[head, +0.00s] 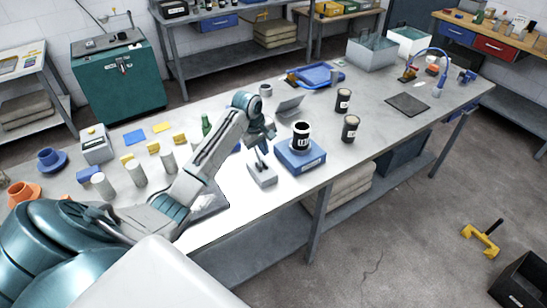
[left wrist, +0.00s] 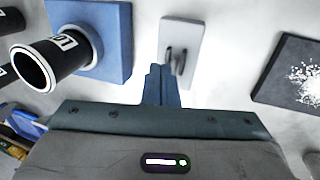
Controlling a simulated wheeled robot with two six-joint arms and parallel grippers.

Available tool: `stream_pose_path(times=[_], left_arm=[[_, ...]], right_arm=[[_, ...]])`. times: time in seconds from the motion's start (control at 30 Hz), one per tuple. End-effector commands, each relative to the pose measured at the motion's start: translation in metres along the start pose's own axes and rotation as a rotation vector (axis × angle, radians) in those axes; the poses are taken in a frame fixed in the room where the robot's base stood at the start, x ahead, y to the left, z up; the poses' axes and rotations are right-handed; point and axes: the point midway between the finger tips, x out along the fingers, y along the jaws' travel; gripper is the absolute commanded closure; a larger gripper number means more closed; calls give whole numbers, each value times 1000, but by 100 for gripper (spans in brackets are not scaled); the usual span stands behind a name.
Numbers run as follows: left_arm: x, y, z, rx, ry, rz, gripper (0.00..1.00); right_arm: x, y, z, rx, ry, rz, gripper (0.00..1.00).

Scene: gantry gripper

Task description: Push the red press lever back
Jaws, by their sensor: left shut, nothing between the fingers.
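No lever that is clearly red shows in either view. A small light-grey block (head: 263,177) stands on the bench below my left gripper (head: 261,150). In the left wrist view the light-grey plate (left wrist: 184,31) lies just past my left gripper (left wrist: 161,80), with thin dark upright marks on it. I cannot tell whether these are a lever, a slot or shadows. My left gripper is shut and empty, pointing down over the block. I cannot tell whether it touches it. My right gripper is not in view.
A blue block (head: 288,163) carrying a black labelled canister (head: 301,138) stands close to the right of the gripper. Two more dark canisters stand further right. A green bottle (head: 206,126) and several light cylinders stand to the left. The bench's front edge is close by.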

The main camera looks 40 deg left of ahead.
Motion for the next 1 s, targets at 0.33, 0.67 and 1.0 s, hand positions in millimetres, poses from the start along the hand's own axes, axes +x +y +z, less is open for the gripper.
stream_pose_path(times=[0.33, 0.67, 1.0], left_arm=[[-20, 6, 10, 1, 0, 2, 100], [-66, 17, 10, 1, 1, 3, 100], [-84, 22, 10, 0, 0, 0, 100]], right_arm=[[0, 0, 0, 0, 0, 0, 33], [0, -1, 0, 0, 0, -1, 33], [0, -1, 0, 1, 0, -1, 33]])
